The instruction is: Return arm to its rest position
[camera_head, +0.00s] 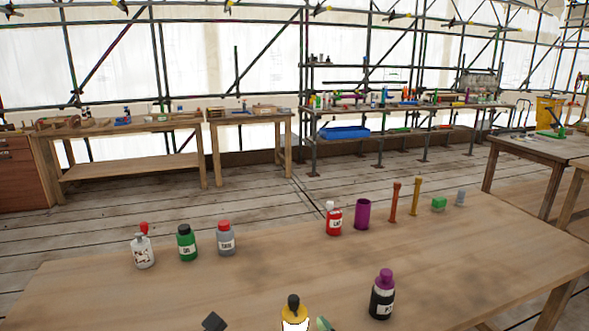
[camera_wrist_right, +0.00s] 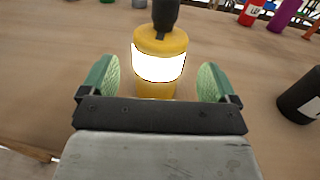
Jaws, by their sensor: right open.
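My right gripper (camera_wrist_right: 158,72) is open, its two green-padded fingers spread either side of a yellow bottle (camera_wrist_right: 160,45) with a black cap and white label. A clear gap shows between each finger and the bottle; whether the bottle stands between the fingertips or just beyond them I cannot tell. In the head view the yellow bottle (camera_head: 294,316) stands at the near table edge, cut off by the frame, with a green fingertip (camera_head: 325,324) beside it. A dark grey piece (camera_head: 212,322) at the bottom edge is unclear. My left gripper does not show.
On the wooden table (camera_head: 130,295) stand a white bottle (camera_head: 142,250), green bottle (camera_head: 187,243), grey bottle (camera_head: 226,240), red bottle (camera_head: 333,220), purple cup (camera_head: 363,213) and black bottle (camera_head: 382,298). Slim posts and small blocks stand farther right. The table's middle is clear.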

